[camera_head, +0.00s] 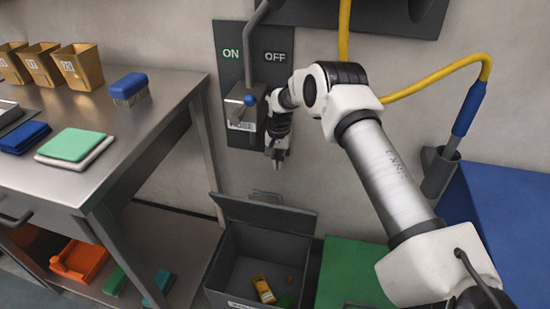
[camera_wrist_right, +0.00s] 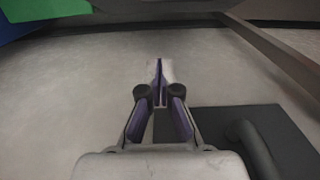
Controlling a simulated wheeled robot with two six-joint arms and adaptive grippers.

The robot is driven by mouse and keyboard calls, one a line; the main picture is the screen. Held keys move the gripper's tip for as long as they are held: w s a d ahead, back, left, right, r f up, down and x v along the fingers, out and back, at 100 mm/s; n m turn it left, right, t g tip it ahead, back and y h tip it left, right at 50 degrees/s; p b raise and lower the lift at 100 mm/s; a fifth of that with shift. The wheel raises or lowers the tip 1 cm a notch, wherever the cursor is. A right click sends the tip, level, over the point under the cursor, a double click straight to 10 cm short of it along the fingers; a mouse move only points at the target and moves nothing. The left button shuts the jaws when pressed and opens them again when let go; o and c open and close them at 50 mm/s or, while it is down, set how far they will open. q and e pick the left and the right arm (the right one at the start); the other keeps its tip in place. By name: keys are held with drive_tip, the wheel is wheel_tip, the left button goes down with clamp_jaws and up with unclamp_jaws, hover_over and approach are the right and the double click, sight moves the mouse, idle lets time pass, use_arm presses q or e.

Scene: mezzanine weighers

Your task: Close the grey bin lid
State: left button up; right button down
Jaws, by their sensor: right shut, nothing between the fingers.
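The grey bin (camera_head: 217,272) stands on the floor at the bottom middle of the head view. Its lid (camera_head: 265,214) is open and stands up at the back of the bin, near the wall. A yellow item (camera_head: 263,289) and a few small scraps lie inside. My right gripper (camera_head: 278,165) points down above the lid, in front of the wall panel, apart from the lid. Its fingers are together and empty; they also show in the right wrist view (camera_wrist_right: 160,68), where I cannot make out the grey lid. My left gripper is not in view.
A wall panel (camera_head: 229,80) marked ON and OFF, with a blue-knobbed lever (camera_head: 250,100), is behind my right gripper. A steel table (camera_head: 120,125) stands left of the bin. A green-lidded bin (camera_head: 350,273) and a blue one (camera_head: 510,200) stand to the right.

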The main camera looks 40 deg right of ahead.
drive_tip(key=s+a+f, duration=0.2)
drive_tip(key=a+f, duration=0.1)
drive_tip(key=f, duration=0.3)
drive_tip(key=shift+s+f, duration=0.15)
drive_tip(key=shift+f, duration=0.15)
drive_tip(key=shift+a, duration=0.15)
